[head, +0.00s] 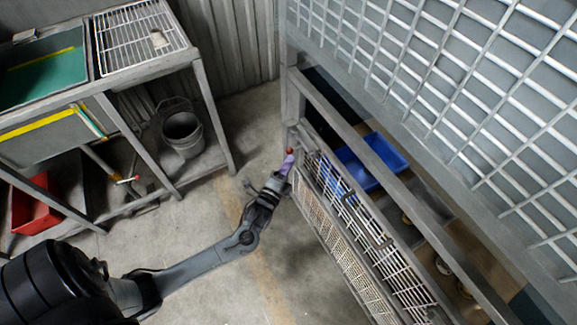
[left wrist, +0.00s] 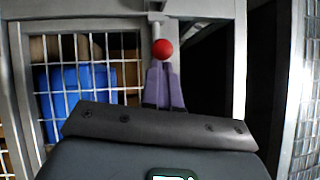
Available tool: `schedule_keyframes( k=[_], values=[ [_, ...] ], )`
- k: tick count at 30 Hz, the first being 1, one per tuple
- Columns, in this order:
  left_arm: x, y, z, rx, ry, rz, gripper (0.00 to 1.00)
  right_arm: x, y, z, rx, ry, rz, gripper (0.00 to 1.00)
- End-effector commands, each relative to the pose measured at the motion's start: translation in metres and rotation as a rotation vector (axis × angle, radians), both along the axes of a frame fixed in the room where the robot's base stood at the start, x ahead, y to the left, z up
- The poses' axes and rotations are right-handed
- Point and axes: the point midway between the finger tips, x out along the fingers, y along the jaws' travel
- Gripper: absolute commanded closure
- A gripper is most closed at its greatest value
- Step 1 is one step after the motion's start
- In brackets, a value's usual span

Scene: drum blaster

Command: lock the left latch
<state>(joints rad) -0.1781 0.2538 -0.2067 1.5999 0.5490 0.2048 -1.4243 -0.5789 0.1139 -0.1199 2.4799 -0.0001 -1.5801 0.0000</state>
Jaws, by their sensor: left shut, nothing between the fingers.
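The left latch shows as a red ball knob (head: 289,151) at the left end of the cage frame in the head view. In the left wrist view the red knob (left wrist: 163,49) is at the upper middle, on a grey metal bar. My left gripper (head: 287,163) reaches the knob from the lower left. Its purple fingers (left wrist: 164,72) are shut with nothing between them, and their tips appear right at the knob's lower side. I cannot tell whether they touch it. My right gripper is not in view.
A wire-mesh gate (head: 345,250) slopes down from the knob to the lower right. A blue bin (head: 372,160) is behind it. A bench with a wire rack (head: 140,40), a grey bucket (head: 182,132) and a red bin (head: 36,207) stand at left. The floor between is open.

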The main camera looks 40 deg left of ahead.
Motion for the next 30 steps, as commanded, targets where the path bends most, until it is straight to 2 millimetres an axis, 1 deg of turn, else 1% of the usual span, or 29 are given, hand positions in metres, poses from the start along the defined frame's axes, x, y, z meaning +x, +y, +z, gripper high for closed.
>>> schedule_keyframes(
  k=[5,7,12,15,25,30],
  values=[
    [0.0,0.001,0.0,0.0,0.0,0.0,1.0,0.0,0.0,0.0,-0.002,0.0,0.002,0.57],
    [0.001,0.005,0.001,0.002,0.001,0.0,1.0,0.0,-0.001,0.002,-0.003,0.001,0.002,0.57],
    [0.01,0.03,0.001,0.004,0.001,0.002,1.0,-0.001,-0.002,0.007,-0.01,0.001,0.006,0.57],
    [0.013,0.04,0.0,0.002,0.001,0.001,1.0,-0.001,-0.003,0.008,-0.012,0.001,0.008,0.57],
    [0.013,0.04,0.0,0.0,0.0,0.001,1.0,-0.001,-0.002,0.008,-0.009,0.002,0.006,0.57],
    [0.01,0.035,-0.001,-0.001,0.001,0.0,1.0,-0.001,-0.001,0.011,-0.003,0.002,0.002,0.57]
  ],
)
